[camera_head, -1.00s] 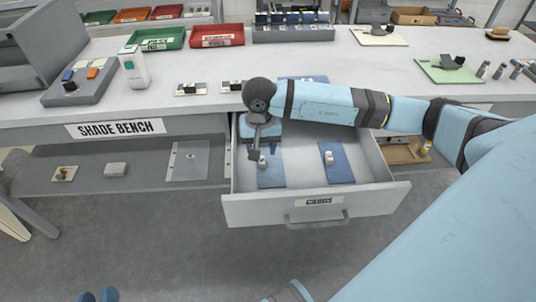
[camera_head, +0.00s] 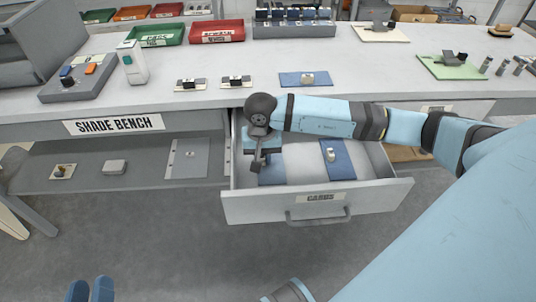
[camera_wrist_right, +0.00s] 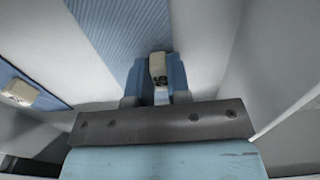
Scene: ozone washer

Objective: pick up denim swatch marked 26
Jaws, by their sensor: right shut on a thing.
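The open drawer (camera_head: 372,195) holds two blue denim swatches, each with a pale grip. My right gripper (camera_head: 257,166) points down into its left side, over the left swatch (camera_head: 273,174). In the right wrist view my right gripper (camera_wrist_right: 157,80) is shut on the pale grip (camera_wrist_right: 158,67), with the ribbed blue left swatch (camera_wrist_right: 118,28) beyond it. The right swatch (camera_head: 339,168) lies apart in the drawer. A third blue swatch (camera_head: 292,79) lies on the bench. No number is readable on any swatch. My left gripper (camera_head: 90,290) is open and empty at bottom left.
The drawer's front wall and handle (camera_head: 318,216) jut out below the bench (camera_head: 200,66). Red (camera_head: 217,33) and green (camera_head: 154,36) trays stand at the bench's back. A lower shelf (camera_head: 140,180) lies left of the drawer.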

